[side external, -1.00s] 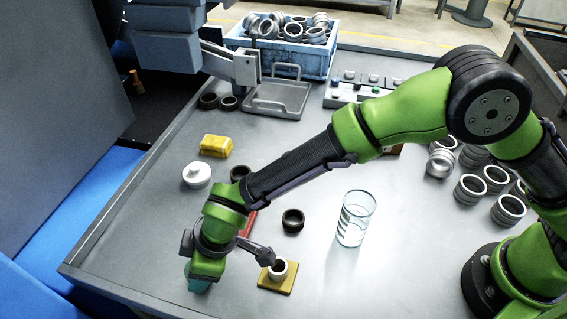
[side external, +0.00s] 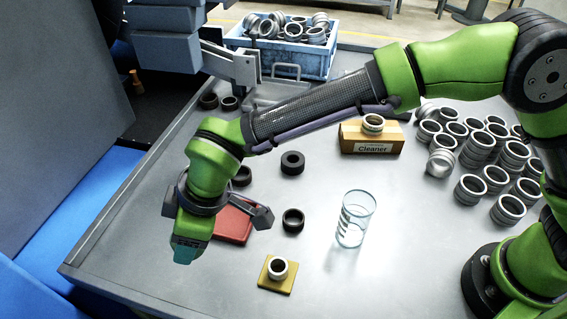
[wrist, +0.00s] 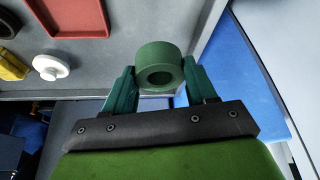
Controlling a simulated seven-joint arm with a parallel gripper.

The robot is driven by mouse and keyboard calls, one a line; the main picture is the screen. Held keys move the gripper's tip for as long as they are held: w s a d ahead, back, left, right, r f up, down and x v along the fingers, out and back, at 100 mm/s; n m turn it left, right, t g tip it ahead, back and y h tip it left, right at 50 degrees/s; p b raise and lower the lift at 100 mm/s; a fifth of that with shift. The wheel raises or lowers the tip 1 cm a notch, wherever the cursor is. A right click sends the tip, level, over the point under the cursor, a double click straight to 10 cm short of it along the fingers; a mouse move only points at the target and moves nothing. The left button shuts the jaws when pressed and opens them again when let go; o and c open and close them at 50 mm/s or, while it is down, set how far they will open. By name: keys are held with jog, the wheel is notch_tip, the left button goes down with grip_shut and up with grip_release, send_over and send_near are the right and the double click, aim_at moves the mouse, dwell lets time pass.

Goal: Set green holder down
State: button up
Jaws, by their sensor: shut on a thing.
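My gripper (wrist: 155,80) has two teal fingers, shut on a green round holder (wrist: 159,64) with a hole in it. The holder sits between the fingertips in the wrist view. In the side view my gripper (side external: 187,250) points down near the front-left table edge, left of the red block (side external: 234,223). The holder cannot be made out there, and its exact height above the table is hard to tell.
A yellow pad with a metal ring (side external: 278,274), black rings (side external: 293,220), a glass (side external: 355,219) and a Cleaner box (side external: 371,143) stand on the table (side external: 330,285).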

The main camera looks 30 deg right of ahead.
jog(key=w+d+f+m+t+h, duration=0.1)
jog(key=w+d+m+h, duration=0.2)
jog(key=d+m, duration=0.75)
jog(key=w+d+m+t+h, duration=0.15)
jog(key=w+d+m, duration=0.3)
jog(key=d, duration=1.15)
jog(key=s+d+m+g+h, duration=0.1)
jog(key=s+d+m+g, duration=0.45)
jog(key=m, duration=0.75)
jog(key=s+d+m+g+h, duration=0.1)
jog(key=s+d+m+g, duration=0.35)
jog(key=d+m, duration=0.8)
jog(key=shift+m+t, duration=0.65)
jog(key=shift+m, duration=0.2)
jog(key=shift+s+a+f, duration=0.25)
jog(key=shift+a+f, duration=0.05)
jog(key=shift+f, duration=1.15)
jog(key=shift+s+a+f, duration=0.25)
jog(key=shift+a+f, duration=0.05)
jog(key=shift+f, duration=1.15)
jog(key=shift+s+a+f, duration=0.25)
jog(key=shift+a+f, duration=0.05)
jog(key=shift+f, duration=1.15)
